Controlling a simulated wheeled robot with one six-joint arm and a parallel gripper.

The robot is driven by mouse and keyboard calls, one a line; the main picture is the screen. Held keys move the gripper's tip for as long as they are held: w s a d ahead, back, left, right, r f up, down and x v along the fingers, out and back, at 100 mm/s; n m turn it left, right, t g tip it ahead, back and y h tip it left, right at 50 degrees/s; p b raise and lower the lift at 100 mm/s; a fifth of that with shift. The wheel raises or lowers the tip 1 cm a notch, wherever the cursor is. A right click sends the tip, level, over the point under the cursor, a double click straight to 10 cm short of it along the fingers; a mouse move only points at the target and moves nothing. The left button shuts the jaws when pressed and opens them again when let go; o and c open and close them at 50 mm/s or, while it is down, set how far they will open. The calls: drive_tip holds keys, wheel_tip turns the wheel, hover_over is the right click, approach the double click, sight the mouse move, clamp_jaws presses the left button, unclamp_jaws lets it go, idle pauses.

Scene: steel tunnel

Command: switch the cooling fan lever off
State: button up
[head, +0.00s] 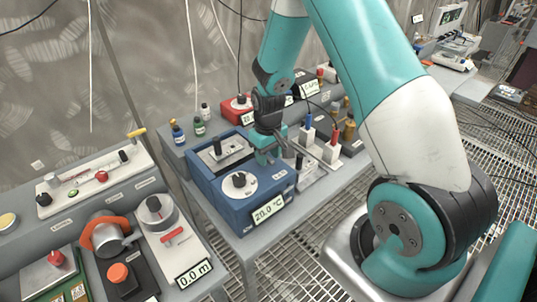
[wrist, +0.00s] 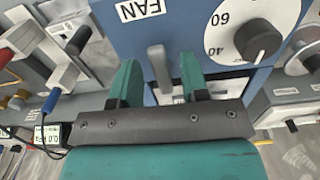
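The fan lever (wrist: 159,68) is a grey handle on the blue box (wrist: 195,25), just below a white "FAN" label (wrist: 143,9) in the wrist view. My gripper (wrist: 158,80) is open, with one teal finger on each side of the lever. Gaps show between the lever and both fingers, so I do not see it gripped. In the head view my gripper (head: 268,152) is at the right side of the blue box (head: 222,200), and the lever is hidden there. The box has a white dial with a black knob (head: 239,180) and a display reading 20.0 °C (head: 268,209).
The wrist view shows the dial knob (wrist: 262,43) close to the right finger. A 0.0 m device (head: 166,235) is at front left.

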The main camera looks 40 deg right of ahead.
wheel_tip(320, 180, up, 18)
drive_tip(key=b, duration=0.3)
drive_tip(key=shift+f, duration=0.25)
idle(0.5)
drive_tip(key=s+a+r+n+y, duration=0.1)
drive_tip(key=s+a+n+y, duration=0.1)
drive_tip(key=s+a, duration=0.8)
drive_tip(key=s+a+r+n+y+b, duration=0.1)
drive_tip(key=s+a+n, duration=0.3)
drive_tip(key=s+a, duration=0.7)
drive_tip(key=shift+s+a+r+n+y, duration=0.25)
drive_tip(key=shift+s+r+n+y, duration=0.15)
drive_tip(key=shift+s+r+y, duration=0.25)
drive_tip(key=shift+w+r, duration=0.1)
drive_tip(key=shift+w, duration=0.05)
